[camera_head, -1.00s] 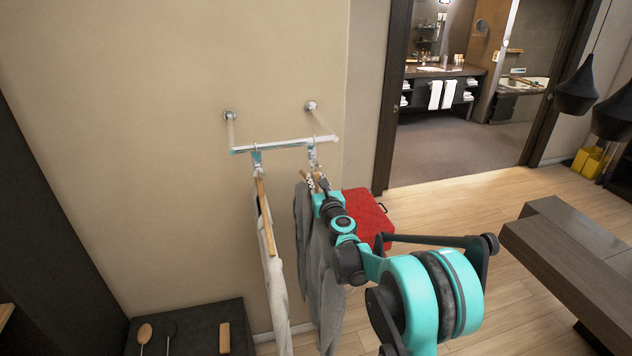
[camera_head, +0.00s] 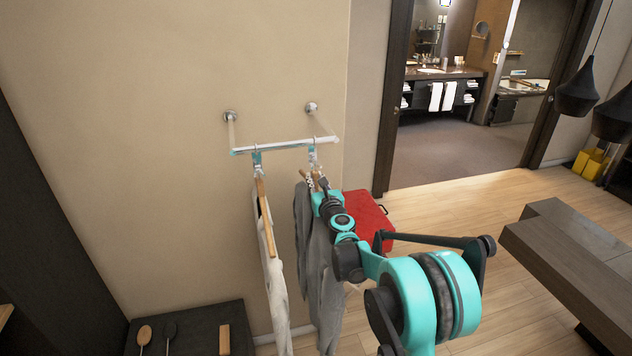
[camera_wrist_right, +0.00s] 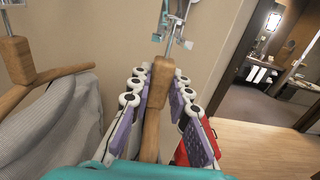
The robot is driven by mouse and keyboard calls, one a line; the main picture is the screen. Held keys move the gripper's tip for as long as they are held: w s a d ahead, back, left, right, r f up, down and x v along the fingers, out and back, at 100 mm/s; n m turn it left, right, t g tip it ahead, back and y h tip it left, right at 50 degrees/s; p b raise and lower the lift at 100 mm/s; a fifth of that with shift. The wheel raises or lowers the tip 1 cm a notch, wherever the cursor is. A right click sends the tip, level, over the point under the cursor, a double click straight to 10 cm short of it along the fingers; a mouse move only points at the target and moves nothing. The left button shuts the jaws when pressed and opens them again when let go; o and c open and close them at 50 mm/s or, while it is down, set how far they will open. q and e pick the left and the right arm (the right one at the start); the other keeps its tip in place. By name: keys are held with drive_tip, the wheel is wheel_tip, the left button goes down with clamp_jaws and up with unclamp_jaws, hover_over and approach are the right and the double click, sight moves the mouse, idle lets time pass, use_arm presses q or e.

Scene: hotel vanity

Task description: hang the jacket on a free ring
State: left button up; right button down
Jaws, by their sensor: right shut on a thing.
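The wall rail (camera_head: 285,146) carries two teal-and-metal ring fittings, a left one (camera_head: 257,160) and a right one (camera_head: 313,158). A grey jacket (camera_head: 325,290) hangs from a wooden hanger (camera_wrist_right: 157,105) under the right fitting. My right gripper (camera_wrist_right: 158,82) is shut on that hanger's neck, its purple-padded fingers on either side. The hanger's metal hook (camera_wrist_right: 168,40) is at the fitting; I cannot tell whether it sits in the ring. A pale garment (camera_head: 274,295) hangs from another wooden hanger (camera_head: 265,215) under the left fitting. My left gripper is out of view.
A dark bench (camera_head: 195,320) with brushes stands below at the left. A red case (camera_head: 368,215) is on the floor behind my right arm. A dark table (camera_head: 575,245) is at the right. Open wooden floor lies between, towards the bathroom doorway.

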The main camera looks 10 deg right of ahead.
drive_tip(key=shift+w, duration=0.65)
drive_tip(key=shift+f+b, duration=0.5)
drive_tip(key=shift+b, duration=0.4)
idle(1.3)
drive_tip(key=c, duration=1.3)
unclamp_jaws()
drive_tip(key=shift+s, duration=0.1)
drive_tip(key=shift+c, duration=0.2)
